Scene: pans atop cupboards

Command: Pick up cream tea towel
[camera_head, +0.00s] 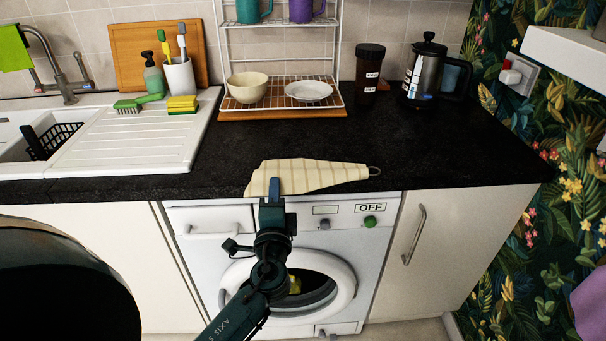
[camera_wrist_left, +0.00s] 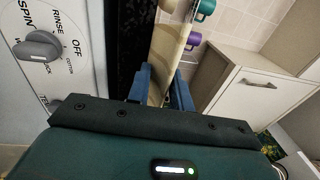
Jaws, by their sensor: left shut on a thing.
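The cream tea towel (camera_head: 318,176) lies at the front edge of the black worktop, above the washing machine. It is a flat, striped piece with a small ring at its right end. My left gripper (camera_head: 274,187) reaches it from below and in front, and is shut on the towel near its left end. In the left wrist view the towel (camera_wrist_left: 170,42) stands as a pale strip between the two blue fingers of the gripper (camera_wrist_left: 160,88). Part of the towel is hidden behind the finger. My right gripper is not in view.
The washing machine (camera_head: 212,220) stands under the worktop (camera_head: 440,145). The worktop between is clear.

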